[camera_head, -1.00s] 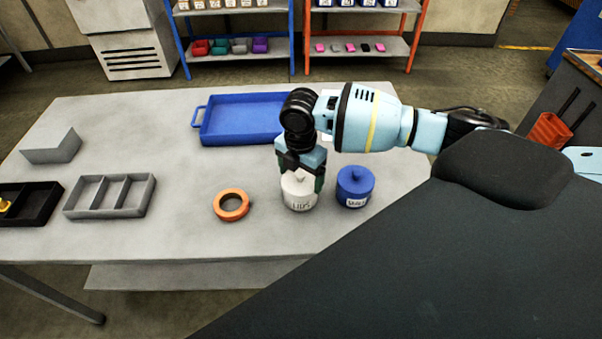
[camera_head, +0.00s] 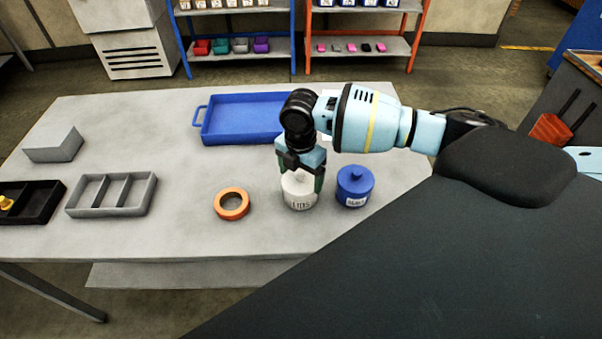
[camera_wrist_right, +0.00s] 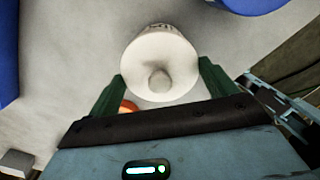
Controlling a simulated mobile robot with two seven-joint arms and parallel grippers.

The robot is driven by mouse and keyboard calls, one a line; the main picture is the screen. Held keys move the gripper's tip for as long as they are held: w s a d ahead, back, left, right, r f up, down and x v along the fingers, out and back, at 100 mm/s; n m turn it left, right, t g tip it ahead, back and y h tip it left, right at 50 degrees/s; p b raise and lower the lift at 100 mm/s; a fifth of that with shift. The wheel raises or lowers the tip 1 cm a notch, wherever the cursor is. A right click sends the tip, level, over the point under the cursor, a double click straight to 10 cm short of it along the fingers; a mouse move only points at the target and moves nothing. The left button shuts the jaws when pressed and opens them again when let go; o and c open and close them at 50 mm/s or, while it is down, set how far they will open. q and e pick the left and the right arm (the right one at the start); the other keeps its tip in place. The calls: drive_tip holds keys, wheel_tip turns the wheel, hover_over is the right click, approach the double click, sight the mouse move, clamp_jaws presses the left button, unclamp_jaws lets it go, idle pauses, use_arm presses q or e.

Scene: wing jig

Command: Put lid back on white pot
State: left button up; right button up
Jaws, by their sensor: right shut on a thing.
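The white pot (camera_head: 299,202) stands on the grey table, with dark lettering on its front. Its white lid (camera_wrist_right: 147,60), with a round knob, shows from above in the right wrist view. The lid is at the top of the pot; whether it is fully seated I cannot tell. My right gripper (camera_head: 301,183) points down over the pot, with its green fingers on either side of the lid. It is shut on the lid; the fingers also show in the right wrist view (camera_wrist_right: 160,88). My left gripper is not in view.
A blue lidded pot (camera_head: 354,190) stands close on the right. An orange ring (camera_head: 231,204) lies to the left. A blue tray (camera_head: 240,120) is behind. A grey divided tray (camera_head: 110,207) and a black tray (camera_head: 40,212) are at the left. The table front is clear.

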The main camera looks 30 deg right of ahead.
drive_tip(key=o, duration=0.9)
drive_tip(key=shift+r+p, duration=1.55)
drive_tip(key=shift+r, duration=2)
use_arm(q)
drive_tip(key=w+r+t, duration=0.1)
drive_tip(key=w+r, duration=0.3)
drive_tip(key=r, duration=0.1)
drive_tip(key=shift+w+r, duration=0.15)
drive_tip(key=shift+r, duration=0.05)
use_arm(e)
drive_tip(key=shift+f, duration=0.1)
clamp_jaws()
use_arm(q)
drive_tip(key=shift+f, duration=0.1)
use_arm(e)
drive_tip(key=shift+f, duration=0.15)
